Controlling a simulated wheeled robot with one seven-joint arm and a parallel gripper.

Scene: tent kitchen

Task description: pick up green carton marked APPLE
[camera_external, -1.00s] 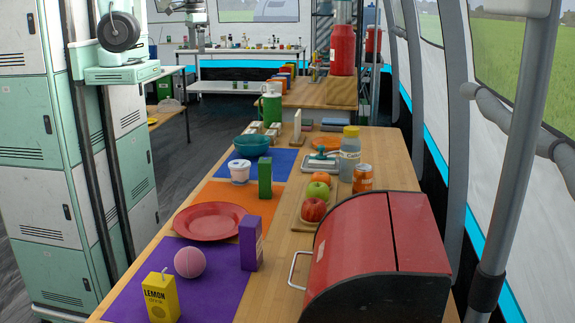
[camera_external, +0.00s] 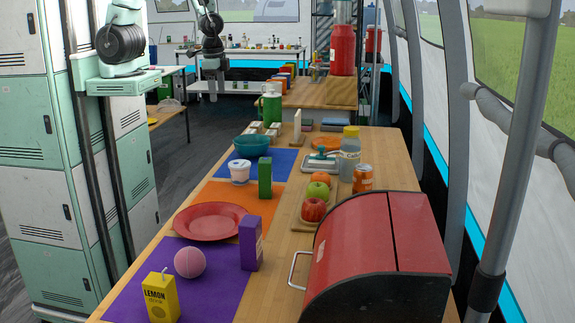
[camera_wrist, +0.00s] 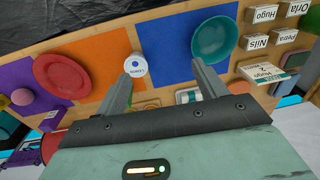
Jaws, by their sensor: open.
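A green carton (camera_external: 265,178) stands upright on the table in the external view, at the border of the blue and orange mats, just right of a white tub (camera_external: 239,171). Any marking on it is too small to read. My gripper (camera_external: 212,92) hangs open and empty in the external view, raised beyond and to the left of the carton. In the wrist view my open fingers (camera_wrist: 160,85) point toward the table, with the white tub (camera_wrist: 136,65) by the left fingertip. I cannot make out the green carton in the wrist view.
A teal bowl (camera_external: 251,145) stands behind the tub, and a red plate (camera_external: 211,221) lies nearer. A purple carton (camera_external: 251,243), yellow carton (camera_external: 161,297) and pink ball (camera_external: 190,262) stand in front. Fruit (camera_external: 318,191) and a red bread box (camera_external: 372,258) are on the right.

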